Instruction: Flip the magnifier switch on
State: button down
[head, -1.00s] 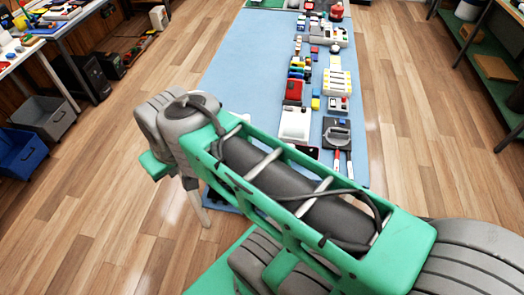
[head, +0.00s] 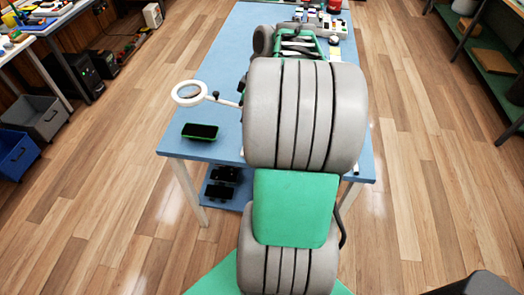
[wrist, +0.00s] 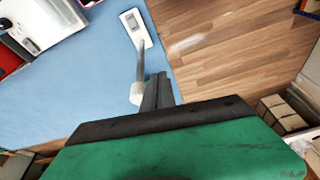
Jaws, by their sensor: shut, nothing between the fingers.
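In the head view the magnifier is a white ring lens (head: 189,93) on a thin white arm (head: 226,102), above the left edge of the blue table. My arm hides where that arm ends. In the wrist view a white plate (wrist: 136,29) with a small grey switch-like inset lies near the blue table's edge. A slim grey bar with a white end (wrist: 136,94) stands between the plate and my gripper; I cannot tell how it joins. My gripper (wrist: 158,88) is shut and empty, its tips below the plate in the picture. My arm hides it in the head view.
Dark items rest on a lower shelf (head: 222,190). Small parts (head: 325,20) stand at the table's far end. Wooden floor is open on both sides.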

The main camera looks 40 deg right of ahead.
jog(key=s+d+f+n, duration=0.1)
jog(key=s+d+f, duration=0.2)
jog(key=d, duration=0.4)
jog(key=shift+s+d+f+n+y+b, duration=0.3)
jog(key=shift+s+d+f+n, duration=0.1)
jog(key=shift+s, duration=0.05)
jog(key=p+x, duration=0.1)
jog(key=x, duration=1.1)
jog(key=shift+w+f+p, duration=0.1)
jog(key=shift+f+p, duration=0.15)
jog(key=shift+p, duration=0.1)
jog(key=shift+w+f, duration=0.1)
jog(key=shift+f, duration=0.6)
